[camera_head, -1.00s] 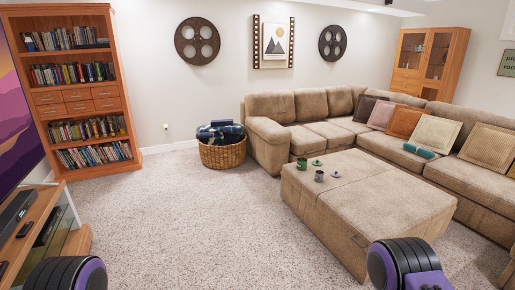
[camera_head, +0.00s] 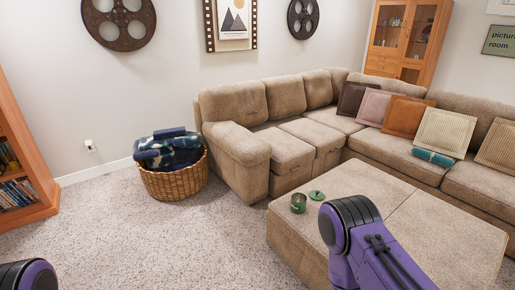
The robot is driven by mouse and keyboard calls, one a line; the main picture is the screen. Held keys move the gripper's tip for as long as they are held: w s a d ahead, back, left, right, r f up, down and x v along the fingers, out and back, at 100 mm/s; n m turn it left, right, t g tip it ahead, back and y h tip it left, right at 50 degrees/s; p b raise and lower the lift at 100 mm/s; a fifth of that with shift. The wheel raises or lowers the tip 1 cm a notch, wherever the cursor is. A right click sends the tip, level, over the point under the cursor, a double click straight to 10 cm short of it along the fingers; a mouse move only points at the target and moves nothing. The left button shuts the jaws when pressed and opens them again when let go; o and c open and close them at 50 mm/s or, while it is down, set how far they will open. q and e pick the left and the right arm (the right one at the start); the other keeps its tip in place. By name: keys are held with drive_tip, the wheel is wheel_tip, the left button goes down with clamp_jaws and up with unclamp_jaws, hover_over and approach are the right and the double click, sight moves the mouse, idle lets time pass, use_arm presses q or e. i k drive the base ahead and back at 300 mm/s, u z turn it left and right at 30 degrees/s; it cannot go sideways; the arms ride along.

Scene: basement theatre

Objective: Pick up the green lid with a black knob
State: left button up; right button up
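A small green lid (camera_head: 317,195) lies on the beige ottoman (camera_head: 292,228), near its far left corner. A knob seems to stand on it, but it is too small to make out its colour. A green mug (camera_head: 298,203) stands just left of the lid. The grey mug and the second lid seen earlier are not visible now; my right arm covers that part of the ottoman. Purple and black parts of my arms show at the bottom left and lower right. Neither gripper is in view.
The ottoman stands in front of a beige corner sofa (camera_head: 292,147) with several cushions and a teal roll (camera_head: 433,157). A wicker basket (camera_head: 175,183) with dark blankets stands left of the sofa. Carpet (camera_head: 180,240) is clear left of the ottoman. A bookshelf (camera_head: 35,190) is at the left edge.

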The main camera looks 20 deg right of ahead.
sight(317, 195)
drive_tip(key=i, duration=3)
drive_tip(key=z, duration=3.1)
drive_tip(key=i, duration=0.5)
drive_tip(key=z, duration=0.1)
